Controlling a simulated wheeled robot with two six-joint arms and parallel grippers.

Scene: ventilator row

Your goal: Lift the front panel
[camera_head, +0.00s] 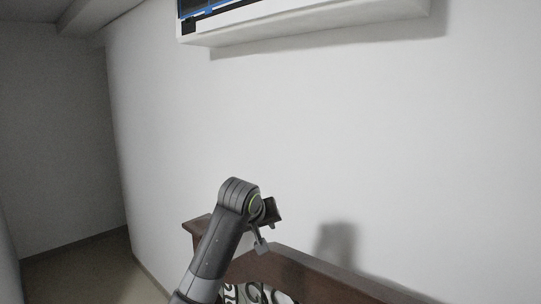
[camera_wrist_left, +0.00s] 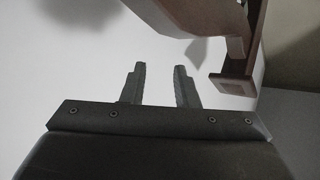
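A white wall unit (camera_head: 310,24) is at the top of the head view, cut off by the upper edge. Its lower face shows, with a dark, blue-edged part (camera_head: 207,8) at its left end. Most of its front is out of frame, so I cannot tell how its front panel stands. My left gripper (camera_head: 266,229) is well below the unit, near the wall and apart from the unit. In the left wrist view, the two fingers of this gripper (camera_wrist_left: 160,70) stand apart with nothing between them. My right gripper is in neither view.
A brown wooden piece of furniture (camera_head: 310,275) stands against the wall below my left gripper, with a black-and-white patterned item (camera_head: 262,293) in front. Brown wood (camera_wrist_left: 233,88) also shows close by in the left wrist view. Bare wall lies between gripper and unit.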

